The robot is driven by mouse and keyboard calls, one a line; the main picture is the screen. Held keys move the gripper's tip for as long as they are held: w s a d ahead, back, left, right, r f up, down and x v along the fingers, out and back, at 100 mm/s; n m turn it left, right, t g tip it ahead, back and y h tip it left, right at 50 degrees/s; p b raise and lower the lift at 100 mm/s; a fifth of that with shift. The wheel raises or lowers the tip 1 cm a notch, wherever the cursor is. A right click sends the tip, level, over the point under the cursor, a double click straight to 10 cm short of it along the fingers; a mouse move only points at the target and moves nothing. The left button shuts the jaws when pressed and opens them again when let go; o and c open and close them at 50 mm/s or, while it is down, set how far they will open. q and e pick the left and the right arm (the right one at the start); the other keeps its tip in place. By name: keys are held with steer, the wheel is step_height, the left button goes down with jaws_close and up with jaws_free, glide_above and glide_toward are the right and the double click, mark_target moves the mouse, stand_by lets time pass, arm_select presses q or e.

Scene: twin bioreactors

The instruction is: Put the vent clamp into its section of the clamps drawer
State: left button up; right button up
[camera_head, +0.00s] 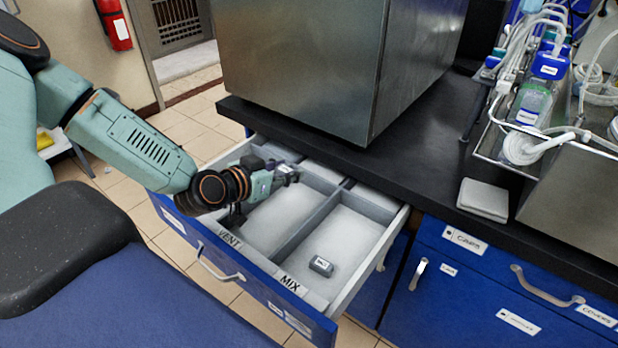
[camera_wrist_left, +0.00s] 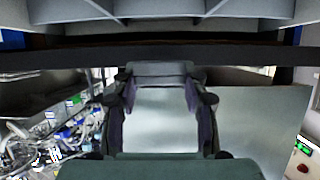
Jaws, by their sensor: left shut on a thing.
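My left gripper (camera_head: 284,176) is over the vent side of the open clamps drawer (camera_head: 395,232), with its fingers pointing to the right. It is shut on a small grey piece, apparently the vent clamp, which shows between the fingertips in the left wrist view (camera_wrist_left: 160,72). In the head view the clamp is hard to tell from the fingertips. The section behind the VENT label (camera_head: 230,240) shows a bare pale floor, partly hidden by my gripper and arm. My right gripper is not in view.
A grey labelled clamp (camera_head: 321,265) lies in the section behind the MIX label (camera_head: 291,284). A divider (camera_head: 310,222) separates the two sections. The black countertop (camera_head: 420,165) and a large steel box (camera_head: 300,70) stand behind the drawer. Tubing and bottles (camera_head: 540,95) are at right.

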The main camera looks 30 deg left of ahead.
arm_select(q)
steer(key=b+x, duration=0.2)
steer(key=x, duration=0.1)
steer(key=f+b+x, duration=0.1)
steer(key=b+x, duration=0.1)
steer(key=x, duration=0.1)
steer(key=b+x, duration=0.2)
steer(key=x, duration=0.2)
steer(key=shift+s+f+b, duration=0.15)
steer(key=shift+s+b, duration=0.15)
steer(key=shift+b, duration=0.1)
steer(key=shift+w+f, duration=0.2)
steer(key=shift+w, duration=0.15)
steer(key=shift+s+a+r, duration=0.1)
steer(key=shift+s, duration=0.05)
steer(key=shift+f, duration=0.3)
steer(key=shift+f+b, duration=0.35)
steer(key=shift+b, duration=0.05)
